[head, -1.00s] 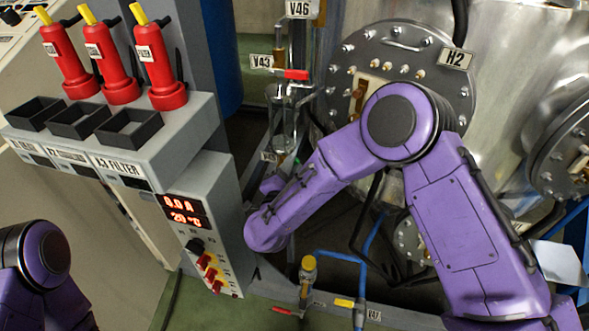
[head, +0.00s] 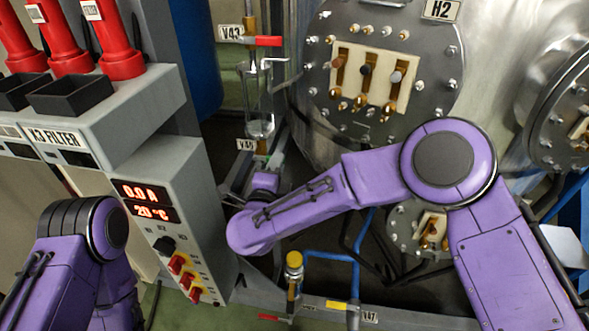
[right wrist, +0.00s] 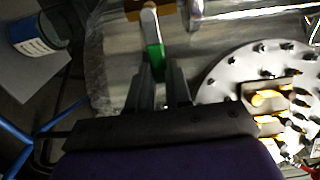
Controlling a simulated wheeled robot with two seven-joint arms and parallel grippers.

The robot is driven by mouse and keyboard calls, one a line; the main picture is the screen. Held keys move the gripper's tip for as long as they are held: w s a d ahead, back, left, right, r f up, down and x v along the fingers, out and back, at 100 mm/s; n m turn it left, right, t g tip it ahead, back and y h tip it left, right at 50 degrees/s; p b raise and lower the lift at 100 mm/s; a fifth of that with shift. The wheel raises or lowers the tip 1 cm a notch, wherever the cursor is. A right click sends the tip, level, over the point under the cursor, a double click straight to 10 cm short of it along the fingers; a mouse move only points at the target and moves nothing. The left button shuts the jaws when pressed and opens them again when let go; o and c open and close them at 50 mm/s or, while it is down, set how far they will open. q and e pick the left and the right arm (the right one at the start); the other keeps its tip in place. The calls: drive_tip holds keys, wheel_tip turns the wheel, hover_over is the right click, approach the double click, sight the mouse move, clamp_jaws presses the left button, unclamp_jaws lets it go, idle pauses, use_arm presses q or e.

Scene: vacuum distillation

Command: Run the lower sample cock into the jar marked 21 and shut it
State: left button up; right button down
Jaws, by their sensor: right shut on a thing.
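My right gripper (head: 272,166) is just below the glass vessel (head: 259,105) on the vertical line. In the right wrist view its fingers (right wrist: 161,84) are shut on a green handle (right wrist: 154,57) with a pale part beyond it. I cannot tell for certain that this is the lower sample cock. A tag reading V4 with an unclear last digit (head: 246,144) sits just above the gripper. The upper valve has a red handle (head: 268,41) and the tag V43 (head: 231,32). I cannot make out a jar marked 21. My left arm is at the lower left, its gripper out of view.
The control box (head: 165,235) with a red display stands left of the gripper. The round H2 flange (head: 384,75) is at the upper right. Blue pipes and a yellow-capped valve (head: 293,268) are below. A labelled dark cylinder (right wrist: 38,35) shows in the right wrist view.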

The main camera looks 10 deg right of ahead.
drive_tip(key=shift+f, duration=0.15)
drive_tip(key=shift+s, duration=0.1)
drive_tip(key=c, duration=1)
unclamp_jaws()
drive_tip(key=shift+c, duration=0.2)
drive_tip(key=v, duration=1)
drive_tip(key=shift+s+b, duration=0.25)
drive_tip(key=shift+b, duration=0.2)
